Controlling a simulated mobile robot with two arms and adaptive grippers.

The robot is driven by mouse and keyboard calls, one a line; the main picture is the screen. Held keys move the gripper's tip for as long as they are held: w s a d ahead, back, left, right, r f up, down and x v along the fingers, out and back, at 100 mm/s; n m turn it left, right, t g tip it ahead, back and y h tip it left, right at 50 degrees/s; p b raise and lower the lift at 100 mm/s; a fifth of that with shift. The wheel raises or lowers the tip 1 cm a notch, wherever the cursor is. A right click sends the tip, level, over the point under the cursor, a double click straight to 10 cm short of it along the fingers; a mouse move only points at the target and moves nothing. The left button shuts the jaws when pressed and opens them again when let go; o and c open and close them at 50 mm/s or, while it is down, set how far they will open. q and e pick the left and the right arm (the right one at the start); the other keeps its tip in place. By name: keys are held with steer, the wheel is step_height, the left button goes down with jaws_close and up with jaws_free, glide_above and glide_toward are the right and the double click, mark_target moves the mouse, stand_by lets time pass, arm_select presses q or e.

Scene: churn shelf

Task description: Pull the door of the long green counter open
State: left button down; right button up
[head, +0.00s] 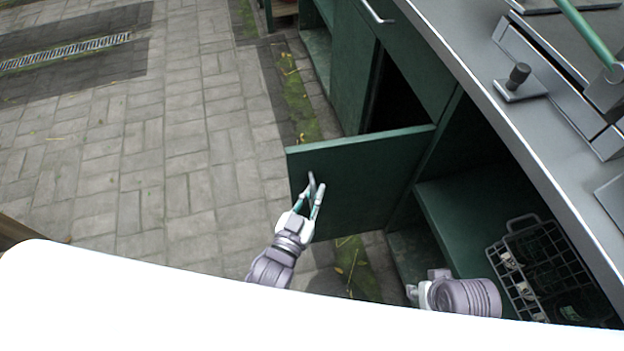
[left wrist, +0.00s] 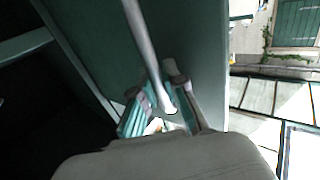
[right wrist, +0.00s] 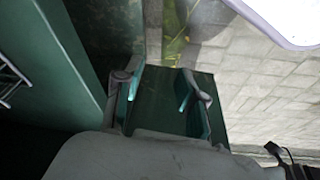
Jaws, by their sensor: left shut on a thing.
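The dark green door (head: 368,182) of the long green counter (head: 478,190) stands swung out over the paving, showing an open compartment beside it. My left gripper (head: 314,192) is at the door's outer end, shut on its metal handle (left wrist: 143,38). The left wrist view shows the handle bar running down between the left fingers (left wrist: 164,108), with the door (left wrist: 195,45) behind. My right gripper (right wrist: 162,92) is open and empty, with its fingers apart. In the head view the right arm is low by the counter, its fingers mostly hidden.
A wire crate (head: 540,265) with bottles stands inside the counter at right. The grey countertop (head: 500,105) carries a black-knobbed fitting (head: 519,80) and metal equipment. Another handle (head: 376,12) is farther along. Paving (head: 150,150) to the left is open.

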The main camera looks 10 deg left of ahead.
arm_select(q)
steer(key=shift+s, duration=0.3)
arm_select(e)
steer(key=shift+w+f, duration=0.1)
steer(key=shift+f, duration=0.4)
arm_select(q)
steer(key=c, duration=1.2)
jaws_free()
steer(key=shift+d, duration=0.1)
steer(key=v, duration=1.2)
